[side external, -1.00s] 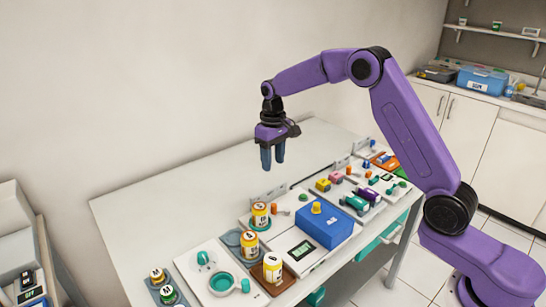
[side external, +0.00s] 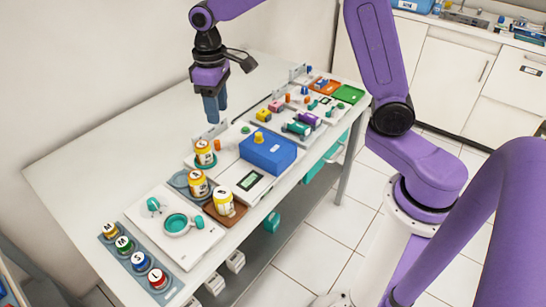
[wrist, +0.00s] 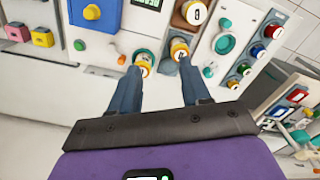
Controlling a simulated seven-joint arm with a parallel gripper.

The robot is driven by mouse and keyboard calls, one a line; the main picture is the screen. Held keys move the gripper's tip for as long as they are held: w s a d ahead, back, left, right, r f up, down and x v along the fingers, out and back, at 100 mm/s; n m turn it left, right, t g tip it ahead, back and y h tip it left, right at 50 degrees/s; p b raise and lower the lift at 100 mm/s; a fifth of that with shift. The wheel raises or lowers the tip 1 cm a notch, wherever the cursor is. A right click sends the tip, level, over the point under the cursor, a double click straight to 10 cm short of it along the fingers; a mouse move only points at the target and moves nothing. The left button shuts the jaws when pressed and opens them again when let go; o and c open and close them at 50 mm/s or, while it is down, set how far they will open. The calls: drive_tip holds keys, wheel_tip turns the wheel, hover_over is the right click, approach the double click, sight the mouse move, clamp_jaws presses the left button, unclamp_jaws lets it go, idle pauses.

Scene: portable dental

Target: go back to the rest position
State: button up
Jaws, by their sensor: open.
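My gripper (side external: 215,108) hangs fingers-down above the bare rear part of the white table (side external: 110,155), behind the blue box. It is open and empty. In the wrist view my gripper (wrist: 160,75) shows two blue fingers spread apart with nothing between them. Three yellow-and-white labelled jars stand on the table: a rear one (side external: 205,152), a middle one (side external: 198,183) and a front one (side external: 223,201) on a brown tray. The fingers are apart from all of them.
A blue box (side external: 268,155) with a yellow knob stands near the table's middle. A teal ring (side external: 178,225) lies on a white board. Several colour-capped jars fill a grey rack (side external: 149,271) at the front left. Small coloured parts lie farther right. The table's rear is clear.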

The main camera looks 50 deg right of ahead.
drive_tip(key=s+d+n, duration=0.2)
drive_tip(key=s+n, duration=0.1)
drive_tip(key=s, duration=1.2)
drive_tip(key=s+d+n, duration=0.3)
drive_tip(key=s+n, duration=0.1)
drive_tip(key=s, duration=1.1)
drive_tip(key=shift+d+f, duration=0.25)
